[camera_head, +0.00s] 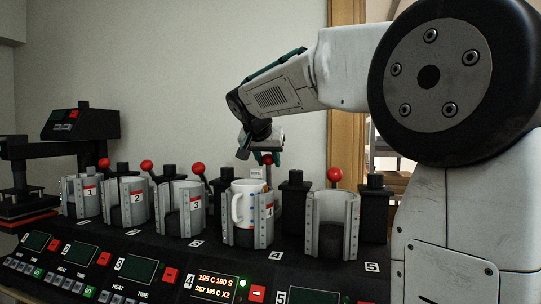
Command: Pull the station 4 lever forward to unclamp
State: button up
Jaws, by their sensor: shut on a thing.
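Station 4 (257,237) is a grey metal mug clamp with a red "4" label, near the middle of the press. A white mug (240,208) with coloured dots stands in it, its handle towards the camera. The station 4 lever has a red ball knob (268,158) just above and behind the mug. My gripper (266,157) reaches down from above and is shut on this red knob. The gripper's fingers are small and dark here, and the lever's shaft is mostly hidden behind the mug and clamp.
Stations 1 (88,197), 2 (126,202), 3 (181,209) and 5 (333,225) are empty clamps with red-knobbed levers nearby. Station 4's display (214,288) is lit. A heat press (81,123) stands at far left. My arm fills the right side.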

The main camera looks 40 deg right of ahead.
jog(key=shift+s+a, duration=0.1)
jog(key=shift+a, duration=0.05)
jog(key=shift+s+a+f, duration=0.2)
jog(key=shift+s+a, duration=0.45)
jog(key=shift+a, duration=0.2)
jog(key=shift+s+a, duration=0.1)
jog(key=shift+s+a+f, duration=0.4)
jog(key=shift+s+a, duration=0.25)
jog(key=shift+a, duration=0.15)
jog(key=o, duration=0.7)
jog(key=shift+s+a+r, duration=0.15)
jog(key=shift+a+r, duration=0.05)
jog(key=shift+r, duration=0.9)
jog(key=shift+s+a+r, duration=0.1)
jog(key=shift+a+r, duration=0.05)
jog(key=shift+r, duration=0.9)
jog(key=shift+s+a+r, duration=0.15)
jog(key=shift+a+r, duration=0.05)
jog(key=shift+r, duration=0.9)
